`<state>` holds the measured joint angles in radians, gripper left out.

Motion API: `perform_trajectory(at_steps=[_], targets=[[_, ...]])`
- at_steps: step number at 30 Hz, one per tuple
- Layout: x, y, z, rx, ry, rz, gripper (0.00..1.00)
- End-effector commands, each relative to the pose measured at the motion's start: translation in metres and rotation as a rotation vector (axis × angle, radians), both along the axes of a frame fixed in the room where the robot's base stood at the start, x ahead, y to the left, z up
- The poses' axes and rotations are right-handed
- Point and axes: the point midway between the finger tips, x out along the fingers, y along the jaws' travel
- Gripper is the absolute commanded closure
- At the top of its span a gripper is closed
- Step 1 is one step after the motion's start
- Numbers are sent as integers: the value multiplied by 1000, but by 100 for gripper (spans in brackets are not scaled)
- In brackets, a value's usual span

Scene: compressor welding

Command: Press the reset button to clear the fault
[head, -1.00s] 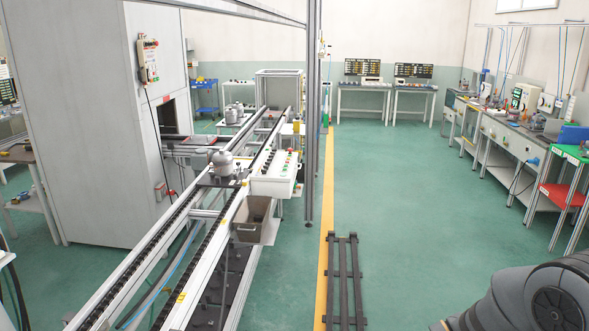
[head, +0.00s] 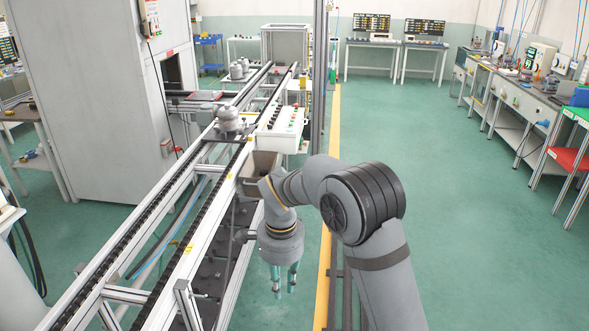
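A white control box (head: 283,142) with a row of small coloured buttons (head: 275,117) on its sloped top is mounted on the right side of the conveyor. The buttons are too small to tell which one is the reset button. My gripper (head: 285,291) points down, below and nearer than the control box, beside the conveyor's right side. Its two fingers are apart with nothing seen between them, and it touches no button.
The conveyor (head: 185,262) runs from the near left to the back, carrying a grey compressor (head: 228,119). A grey cabinet (head: 90,100) stands left. Green floor is free on the right.

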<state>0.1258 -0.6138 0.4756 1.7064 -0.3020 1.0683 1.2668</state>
Motion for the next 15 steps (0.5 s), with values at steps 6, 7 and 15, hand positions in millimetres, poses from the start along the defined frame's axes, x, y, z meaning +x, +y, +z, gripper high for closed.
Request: perform_trajectory(at_steps=[6,7,15], targets=[[-5,120,23,4,30,-426,96],[-8,131,25,4,33,-472,97],[-25,178,37,3,48,-682,100]])
